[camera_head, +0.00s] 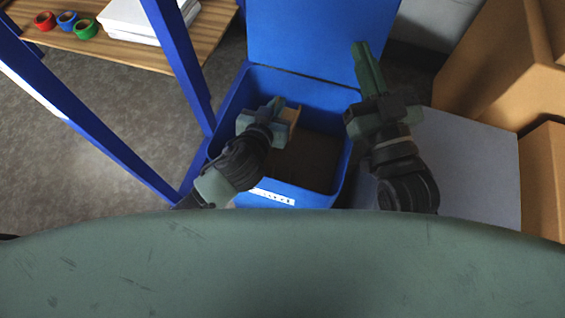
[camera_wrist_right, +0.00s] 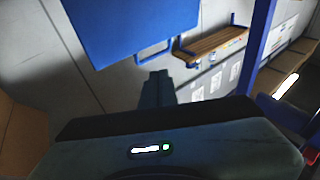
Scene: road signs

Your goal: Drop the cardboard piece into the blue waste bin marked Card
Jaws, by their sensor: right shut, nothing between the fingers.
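The blue waste bin (camera_head: 340,178) stands open in front of me, with its blue lid (camera_head: 310,38) raised at the back. A white label shows on its front; I cannot read it. My left gripper (camera_head: 282,108) is above the bin's left part. It appears shut on a small tan cardboard piece (camera_head: 294,114), partly hidden by the fingers. My right gripper (camera_head: 363,58) is shut and empty, pointing up in front of the lid's right edge. Its closed fingers also show in the right wrist view (camera_wrist_right: 157,88). Brown material lies inside the bin.
A grey-white box top (camera_head: 465,160) is right of the bin, with cardboard boxes (camera_head: 500,60) beyond. A blue frame post (camera_head: 180,65) stands close on the left. A wooden shelf (camera_head: 135,52) holds tape rolls (camera_head: 68,24) and white paper.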

